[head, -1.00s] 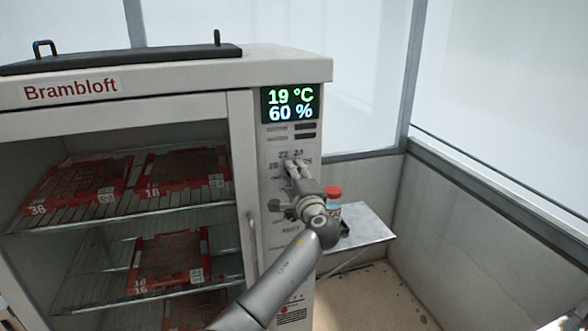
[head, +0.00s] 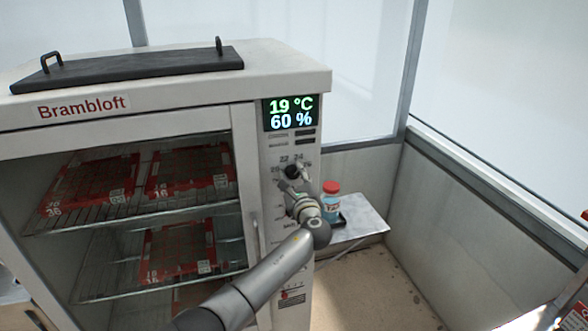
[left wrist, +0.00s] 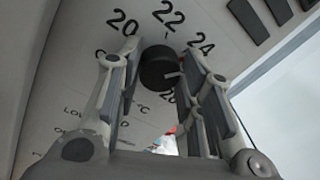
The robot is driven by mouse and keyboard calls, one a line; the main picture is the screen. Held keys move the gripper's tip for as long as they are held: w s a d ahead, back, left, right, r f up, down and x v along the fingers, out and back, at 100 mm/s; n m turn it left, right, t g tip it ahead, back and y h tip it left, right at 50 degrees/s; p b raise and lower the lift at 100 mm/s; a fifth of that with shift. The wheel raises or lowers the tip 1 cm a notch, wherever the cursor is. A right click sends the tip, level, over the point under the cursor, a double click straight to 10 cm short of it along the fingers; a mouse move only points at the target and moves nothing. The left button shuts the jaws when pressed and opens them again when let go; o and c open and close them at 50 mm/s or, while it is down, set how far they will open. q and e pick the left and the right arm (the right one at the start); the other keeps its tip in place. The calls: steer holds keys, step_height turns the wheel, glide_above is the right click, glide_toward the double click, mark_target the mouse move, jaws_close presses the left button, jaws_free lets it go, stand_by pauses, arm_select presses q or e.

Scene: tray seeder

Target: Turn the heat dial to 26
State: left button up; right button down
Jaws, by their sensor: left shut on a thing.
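The heat dial is a round black knob (left wrist: 158,66) with a pale mark pointing right, below the printed 24, in the left wrist view. Numbers 20, 22 and 24 are printed around it; a lower one is partly hidden by a finger. In the head view the dial (head: 292,171) shows dark just above my left gripper (head: 288,184). In the left wrist view my left gripper (left wrist: 163,58) has a finger on each side of the dial and is shut on it. The display (head: 291,112) reads 19 °C and 60 %. My right gripper is not in view.
The white Brambloft cabinet (head: 170,112) has a glass door with red trays (head: 188,172) on wire shelves. A red-capped bottle (head: 331,200) stands on a side shelf (head: 362,222) right of my left wrist. A black handled tray (head: 130,67) lies on top.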

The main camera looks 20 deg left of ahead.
arm_select(q)
steer(key=m+p, duration=0.1)
steer(key=m, duration=0.2)
steer(key=shift+f+m+g, duration=0.1)
steer(key=shift+m+g, duration=0.2)
steer(key=shift+m, duration=1.7)
steer(key=o, duration=1)
steer(key=shift+o, duration=0.2)
steer(key=v, duration=1.2)
